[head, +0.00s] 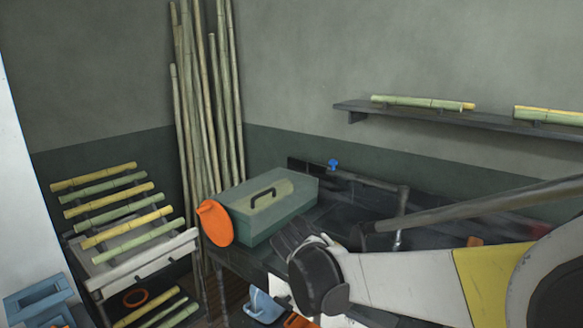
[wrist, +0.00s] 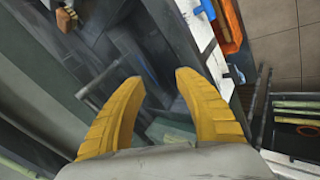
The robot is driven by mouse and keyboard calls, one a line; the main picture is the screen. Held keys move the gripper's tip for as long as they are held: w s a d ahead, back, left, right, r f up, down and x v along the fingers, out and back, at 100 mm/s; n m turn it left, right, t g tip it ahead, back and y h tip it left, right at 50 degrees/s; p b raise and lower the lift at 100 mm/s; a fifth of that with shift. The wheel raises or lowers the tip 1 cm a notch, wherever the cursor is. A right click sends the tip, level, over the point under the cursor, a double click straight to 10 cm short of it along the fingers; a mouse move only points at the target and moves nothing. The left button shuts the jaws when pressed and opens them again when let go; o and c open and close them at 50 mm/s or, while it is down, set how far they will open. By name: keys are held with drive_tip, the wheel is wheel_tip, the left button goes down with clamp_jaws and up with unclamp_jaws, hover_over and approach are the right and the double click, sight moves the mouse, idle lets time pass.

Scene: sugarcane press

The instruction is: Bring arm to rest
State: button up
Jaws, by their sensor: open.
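My gripper (wrist: 159,78) shows in the wrist view with its two yellow fingers spread apart and nothing between them. It points down over the dark sink counter (wrist: 110,50). In the head view my arm reaches in from the right, with white and yellow links, and ends in a dark wrist (head: 318,280) over the front of the counter. The yellow fingers are hidden there. The wrist is in front of and to the right of the green box.
A tap (head: 401,215) rises behind my wrist. Cane poles (head: 207,100) lean in the corner. A rack (head: 140,262) holds cane pieces at left. A wall shelf (head: 450,117) carries more cane.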

drive_tip(key=s+d+m+y, duration=0.2)
drive_tip(key=s+d+m, duration=0.1)
drive_tip(key=s, duration=0.9)
drive_tip(key=s+d+r+m+y, duration=0.1)
drive_tip(key=s+d+m+y, duration=0.2)
drive_tip(key=s, duration=1)
drive_tip(key=shift+s+d+r, duration=0.15)
drive_tip(key=shift+d+r, duration=0.15)
drive_tip(key=shift+d, duration=0.8)
